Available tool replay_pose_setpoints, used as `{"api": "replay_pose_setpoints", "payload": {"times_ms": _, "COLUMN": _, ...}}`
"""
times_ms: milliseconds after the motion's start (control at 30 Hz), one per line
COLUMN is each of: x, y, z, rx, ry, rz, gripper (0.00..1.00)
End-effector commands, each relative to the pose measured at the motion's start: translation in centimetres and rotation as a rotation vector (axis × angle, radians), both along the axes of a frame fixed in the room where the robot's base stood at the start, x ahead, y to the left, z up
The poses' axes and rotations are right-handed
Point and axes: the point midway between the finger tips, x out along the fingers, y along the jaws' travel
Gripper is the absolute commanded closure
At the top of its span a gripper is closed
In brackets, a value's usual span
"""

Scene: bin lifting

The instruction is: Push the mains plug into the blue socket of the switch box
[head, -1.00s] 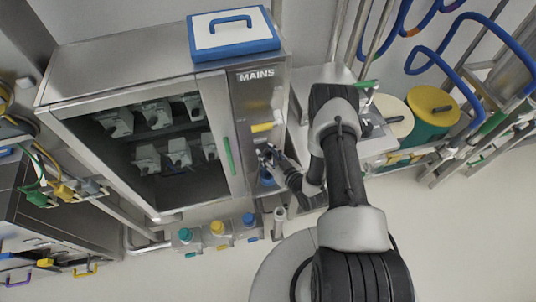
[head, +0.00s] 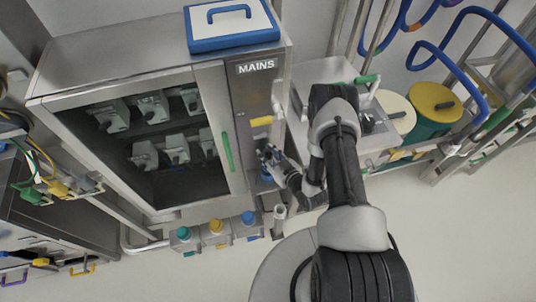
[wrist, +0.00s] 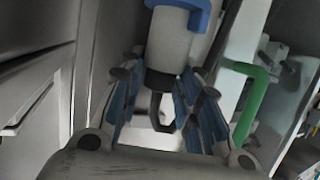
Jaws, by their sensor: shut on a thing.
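The mains plug (wrist: 172,48) shows in the wrist view as a pale grey cylinder with a black collar and a short black cable. My gripper (wrist: 163,88) is shut on it, its blue-padded fingers on both sides of the collar. A blue part (wrist: 190,12) lies at the plug's far end; I cannot tell whether the plug is seated in it. In the head view my gripper (head: 270,156) is at the lower part of the switch box (head: 254,95) marked MAINS. The blue socket (head: 267,176) there is partly hidden by my gripper.
A yellow part (head: 262,121) is above my gripper on the panel. A green handle (head: 227,152) is on the cabinet door to the left. Capped bottles (head: 216,234) stand below. A steel counter (head: 320,72) is at right, and open floor lies in front.

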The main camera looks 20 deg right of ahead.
Motion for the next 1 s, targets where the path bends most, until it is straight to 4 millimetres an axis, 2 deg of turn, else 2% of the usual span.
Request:
{"api": "replay_pose_setpoints", "payload": {"times_ms": 367, "x": 0.0, "y": 0.0, "z": -0.1, "rx": 0.000, "ry": -0.001, "rz": 0.000, "gripper": 1.00}}
{"api": "replay_pose_setpoints", "payload": {"times_ms": 800, "x": 0.0, "y": 0.0, "z": -2.2, "rx": 0.000, "ry": -0.001, "rz": 0.000, "gripper": 1.00}}
{"api": "replay_pose_setpoints", "payload": {"times_ms": 1000, "x": 0.0, "y": 0.0, "z": -2.3, "rx": 0.000, "ry": -0.001, "rz": 0.000, "gripper": 1.00}}
